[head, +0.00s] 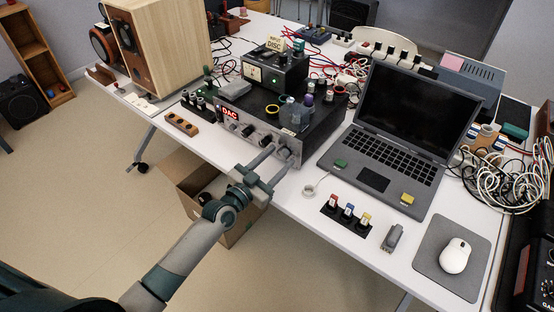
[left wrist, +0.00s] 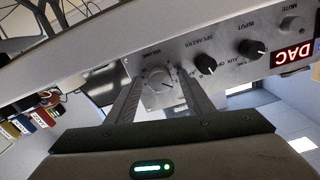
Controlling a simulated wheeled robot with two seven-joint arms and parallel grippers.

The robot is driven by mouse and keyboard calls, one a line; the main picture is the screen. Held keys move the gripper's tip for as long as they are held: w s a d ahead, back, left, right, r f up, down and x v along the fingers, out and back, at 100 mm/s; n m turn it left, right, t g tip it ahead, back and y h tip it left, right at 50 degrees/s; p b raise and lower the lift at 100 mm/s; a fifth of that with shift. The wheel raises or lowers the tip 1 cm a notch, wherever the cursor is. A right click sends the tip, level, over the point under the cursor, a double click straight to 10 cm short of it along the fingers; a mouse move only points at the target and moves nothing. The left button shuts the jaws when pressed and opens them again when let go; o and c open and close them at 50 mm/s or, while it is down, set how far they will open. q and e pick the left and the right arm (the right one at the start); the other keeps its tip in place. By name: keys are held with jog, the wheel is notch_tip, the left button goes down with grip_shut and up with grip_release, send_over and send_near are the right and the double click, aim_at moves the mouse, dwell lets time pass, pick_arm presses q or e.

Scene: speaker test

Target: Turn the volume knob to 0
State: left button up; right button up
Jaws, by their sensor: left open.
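The volume knob (left wrist: 160,88) is a round silver knob on the front panel of the amplifier (head: 262,137), under the upside-down VOLUME label in the left wrist view. A short dark mark shows on its face; I cannot read its setting. My left gripper (head: 277,154) is open at the panel's right end. In the left wrist view its fingers (left wrist: 157,82) stand one on each side of the knob. I cannot tell whether either finger touches it. In the head view the fingers partly hide the knob. My right gripper is not in view.
Black SPEAKERS (left wrist: 205,64) and INPUT (left wrist: 251,48) knobs sit beside the volume knob, with a lit red DAC display (left wrist: 292,56) beyond. A laptop (head: 395,140) stands right of the amplifier. A wooden speaker (head: 165,45) stands left. An open cardboard box (head: 185,172) is below the table edge.

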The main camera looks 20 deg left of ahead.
pick_arm(q)
jog(key=shift+c, duration=0.3)
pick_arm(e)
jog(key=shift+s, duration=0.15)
pick_arm(q)
jog(key=c, duration=1)
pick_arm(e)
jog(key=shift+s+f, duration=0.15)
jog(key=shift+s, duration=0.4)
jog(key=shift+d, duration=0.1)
